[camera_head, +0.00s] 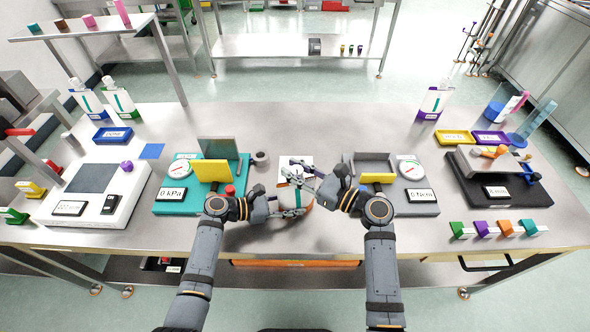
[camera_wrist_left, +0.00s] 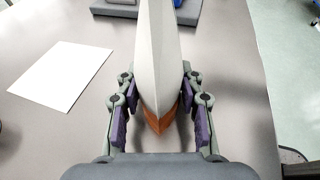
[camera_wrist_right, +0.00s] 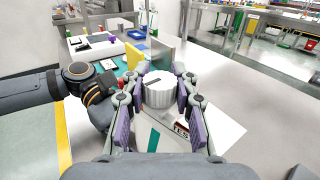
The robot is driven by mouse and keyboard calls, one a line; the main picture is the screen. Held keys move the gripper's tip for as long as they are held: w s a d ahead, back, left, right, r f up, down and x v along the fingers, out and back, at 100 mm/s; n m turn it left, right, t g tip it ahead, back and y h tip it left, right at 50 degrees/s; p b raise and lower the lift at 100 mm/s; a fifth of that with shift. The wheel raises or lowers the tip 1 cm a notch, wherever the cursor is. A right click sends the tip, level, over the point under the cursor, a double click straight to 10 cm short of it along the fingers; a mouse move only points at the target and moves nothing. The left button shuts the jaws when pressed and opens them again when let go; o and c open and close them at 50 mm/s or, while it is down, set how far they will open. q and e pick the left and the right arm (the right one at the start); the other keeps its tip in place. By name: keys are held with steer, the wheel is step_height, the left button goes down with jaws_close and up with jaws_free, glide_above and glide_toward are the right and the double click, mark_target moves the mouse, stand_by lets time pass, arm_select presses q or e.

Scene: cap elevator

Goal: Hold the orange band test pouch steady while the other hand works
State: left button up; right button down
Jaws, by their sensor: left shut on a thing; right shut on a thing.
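The test pouch, white with an orange band (camera_wrist_left: 160,60), stands between the fingers of my left gripper (camera_wrist_left: 160,105), which is shut on its lower part. In the head view the pouch (camera_head: 307,204) is near the table's front edge, largely covered by both grippers. My left gripper (camera_head: 292,212) also shows there, low at its side. My right gripper (camera_head: 296,176) is above it. In the right wrist view the right gripper (camera_wrist_right: 158,95) is shut around a white ribbed cap (camera_wrist_right: 160,92) at the pouch's top. Part of a printed label (camera_wrist_right: 181,130) shows below the cap.
A white sheet (camera_head: 293,163) lies just behind the pouch. A teal station with a gauge (camera_head: 170,208) stands to the left and a grey gauge station (camera_head: 420,209) to the right. Several colored clips (camera_head: 505,230) lie front right. The table's front edge is close.

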steer(key=shift+f, duration=0.1)
stand_by(0.4)
steer(key=c, duration=1)
jaws_free()
steer(key=shift+d, duration=0.15)
steer(key=v, duration=1.2)
steer(key=shift+s, duration=0.1)
